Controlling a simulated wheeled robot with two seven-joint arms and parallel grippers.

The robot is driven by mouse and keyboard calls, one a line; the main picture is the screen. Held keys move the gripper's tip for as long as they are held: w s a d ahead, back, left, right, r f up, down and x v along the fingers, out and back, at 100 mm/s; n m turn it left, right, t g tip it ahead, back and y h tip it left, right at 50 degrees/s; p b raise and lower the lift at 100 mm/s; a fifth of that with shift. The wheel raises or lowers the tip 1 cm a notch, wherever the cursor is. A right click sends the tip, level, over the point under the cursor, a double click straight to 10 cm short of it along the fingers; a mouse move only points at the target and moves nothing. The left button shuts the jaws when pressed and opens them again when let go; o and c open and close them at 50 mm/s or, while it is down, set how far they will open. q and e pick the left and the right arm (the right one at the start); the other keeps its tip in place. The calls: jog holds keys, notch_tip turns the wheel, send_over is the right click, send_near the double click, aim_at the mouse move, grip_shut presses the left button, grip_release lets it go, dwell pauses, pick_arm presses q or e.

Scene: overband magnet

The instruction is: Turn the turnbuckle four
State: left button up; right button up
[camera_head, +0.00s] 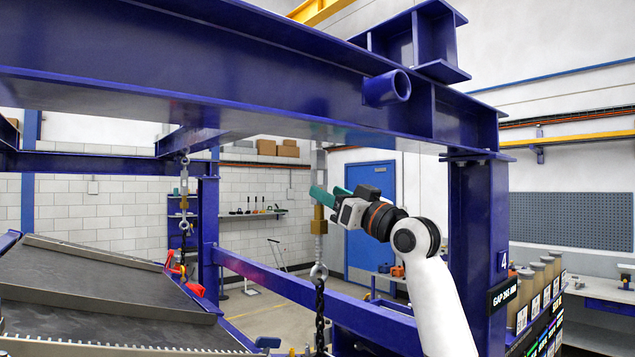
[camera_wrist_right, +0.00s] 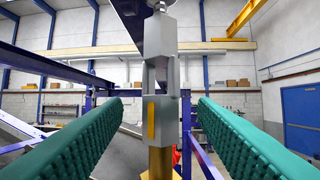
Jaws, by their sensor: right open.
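Turnbuckle four (camera_head: 319,227) hangs upright beside the blue post marked 4. It has a grey upper part, a brass-coloured lower part and a black chain below. In the right wrist view the turnbuckle (camera_wrist_right: 162,110) stands in the middle, grey with a yellow stripe, and brass at the bottom. My right gripper (camera_head: 322,196) is open, with its green fingers at the turnbuckle's height. In the right wrist view its ribbed fingers (camera_wrist_right: 158,106) lie to either side of the turnbuckle, with visible gaps. Whether the fingertips reach past it is hard to tell. My left gripper is not in view.
A blue beam (camera_head: 250,60) runs overhead, and the blue post (camera_head: 478,240) stands right of my right arm. A lower blue rail (camera_head: 290,285) passes near the chain (camera_head: 320,310). Another hanging turnbuckle (camera_head: 184,190) is further back left, above the dark conveyor (camera_head: 90,290).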

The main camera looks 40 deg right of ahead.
jog(key=s, duration=0.1)
jog(key=s+b, duration=0.1)
jog(key=s, duration=0.2)
jog(key=shift+d, duration=0.35)
jog(key=o, duration=0.6)
jog(key=shift+c, duration=0.2)
jog(key=shift+b, duration=0.35)
jog(key=b+v, duration=0.7)
jog(key=v, duration=0.5)
jog(key=shift+r, duration=0.1)
jog(key=shift+c, duration=0.4)
